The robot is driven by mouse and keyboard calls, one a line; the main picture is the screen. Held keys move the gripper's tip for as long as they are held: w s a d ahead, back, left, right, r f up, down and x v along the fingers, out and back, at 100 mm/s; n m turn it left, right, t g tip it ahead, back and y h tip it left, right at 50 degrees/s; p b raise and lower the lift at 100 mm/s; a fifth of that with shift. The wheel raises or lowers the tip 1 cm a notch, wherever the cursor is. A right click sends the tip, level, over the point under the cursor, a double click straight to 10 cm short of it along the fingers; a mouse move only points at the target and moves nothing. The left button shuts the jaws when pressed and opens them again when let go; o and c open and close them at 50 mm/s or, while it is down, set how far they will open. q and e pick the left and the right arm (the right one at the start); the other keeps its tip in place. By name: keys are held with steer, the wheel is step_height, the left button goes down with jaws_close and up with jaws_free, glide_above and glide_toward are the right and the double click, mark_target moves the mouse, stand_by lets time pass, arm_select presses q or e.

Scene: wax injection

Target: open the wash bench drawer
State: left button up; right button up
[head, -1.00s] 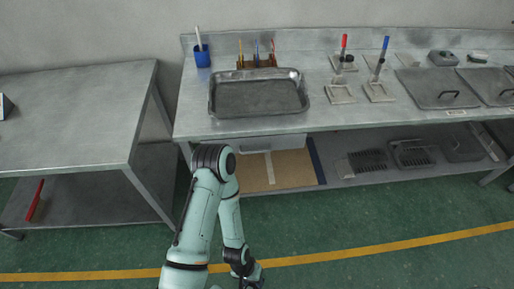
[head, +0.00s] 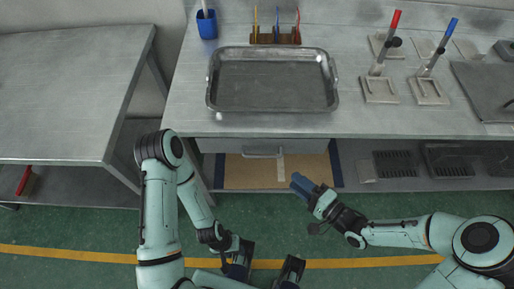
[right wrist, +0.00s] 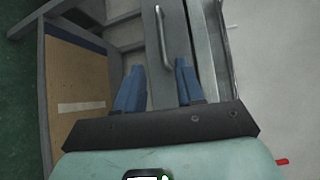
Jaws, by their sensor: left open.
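The wash bench drawer (head: 225,146) is a grey front under the bench top's front edge, and it looks closed. Its bar handle (head: 263,155) is at the middle of the front. In the right wrist view the handle (right wrist: 163,38) stands ahead of the fingers, roughly in line with the gap between them. My right gripper (head: 304,188) is open and empty, a little in front of and to the right of the handle, not touching it. Its two blue fingers (right wrist: 158,88) are apart. My left gripper (head: 265,265) is open and empty, low over the floor near the yellow line.
A metal tray (head: 271,109) lies on the wash bench top (head: 190,120). A blue cup (head: 207,25) and tool rack (head: 275,38) stand behind it. A brown board (head: 240,172) lies on the shelf below the drawer. Another metal table (head: 70,100) stands left. The green floor in front is open.

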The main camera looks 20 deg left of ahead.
steer(key=b+x, duration=0.1)
steer(key=x, duration=1.2)
steer(key=shift+s+a, duration=0.15)
steer(key=shift+s, duration=0.05)
jaws_close()
